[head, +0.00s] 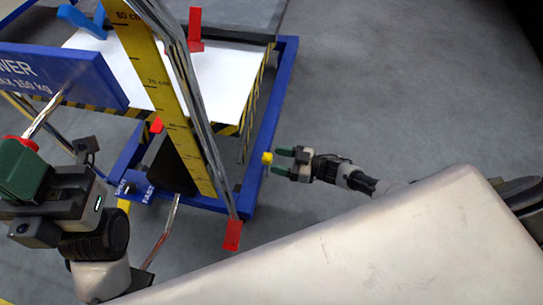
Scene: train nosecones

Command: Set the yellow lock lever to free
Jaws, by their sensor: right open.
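A small yellow knob (267,158), which looks like the lock lever's end, stands at the right side of the blue frame. My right gripper (279,161) is open, with its two green fingers pointing left at the knob. The knob is just beyond the fingertips; I cannot tell whether they touch. Another yellow part (123,206) shows low at the left beside a white-lettered blue plate. My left gripper (22,167) is at the left edge, its green fingers by a chrome bar with a red ring (22,142). Whether it grips the bar is unclear.
The blue lift frame (268,118) carries a white platform (222,78) with striped edges. A yellow height scale (160,90) and chrome post rise in front. A blue sign (60,75) hangs at left. Red clamps and a blue handle show. Grey floor at right is clear.

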